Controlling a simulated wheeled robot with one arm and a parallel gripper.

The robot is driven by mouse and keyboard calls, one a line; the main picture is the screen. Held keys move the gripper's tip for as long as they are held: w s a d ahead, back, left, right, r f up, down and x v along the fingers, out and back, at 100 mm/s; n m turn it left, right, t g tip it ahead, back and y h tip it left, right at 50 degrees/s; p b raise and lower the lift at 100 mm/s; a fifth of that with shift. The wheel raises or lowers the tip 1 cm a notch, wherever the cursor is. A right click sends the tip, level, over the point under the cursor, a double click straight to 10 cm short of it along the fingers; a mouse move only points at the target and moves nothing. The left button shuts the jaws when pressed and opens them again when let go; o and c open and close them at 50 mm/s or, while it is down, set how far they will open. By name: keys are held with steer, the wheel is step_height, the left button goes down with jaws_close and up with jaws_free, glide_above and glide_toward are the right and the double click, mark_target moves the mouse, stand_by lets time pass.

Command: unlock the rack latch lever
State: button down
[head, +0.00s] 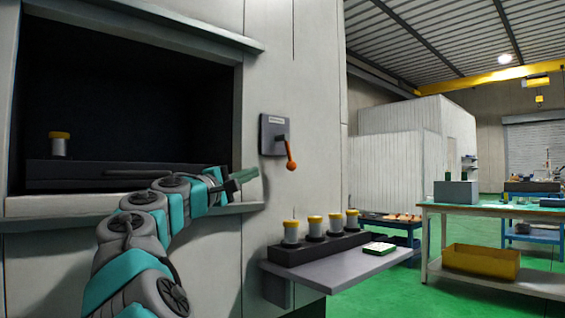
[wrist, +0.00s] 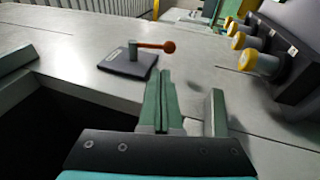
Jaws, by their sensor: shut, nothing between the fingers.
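The latch lever (head: 290,153) is an orange handle with a round knob, hanging down and slightly right from a dark grey plate (head: 270,131) on the light machine wall. In the wrist view the lever (wrist: 150,45) points right from its plate (wrist: 128,65), the picture being turned. My gripper (head: 243,176) is shut and empty, below and left of the lever and apart from it. In the wrist view the green fingers (wrist: 164,78) lie together, their tips just short of the lever's knob. Nothing hides the lever.
A dark recess (head: 120,100) opens in the machine at left, holding one yellow-capped holder (head: 59,143). Below the lever, a grey shelf (head: 335,270) juts out with a rack (head: 300,252) of several yellow-capped holders. Green floor is open at right, before a workbench (head: 480,212).

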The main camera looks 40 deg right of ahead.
steer(key=shift+w+r, duration=0.1)
steer(key=shift+r, duration=0.05)
steer(key=p, duration=0.1)
glide_toward(289, 157)
steer(key=x, duration=0.5)
steer(key=shift+w+d+r+p, duration=0.1)
steer(key=shift+d+r+p, duration=0.2)
steer(key=shift+d, duration=0.1)
steer(key=shift+w+d, duration=0.15)
steer(key=shift+d, duration=0.3)
steer(key=shift+f, duration=0.15)
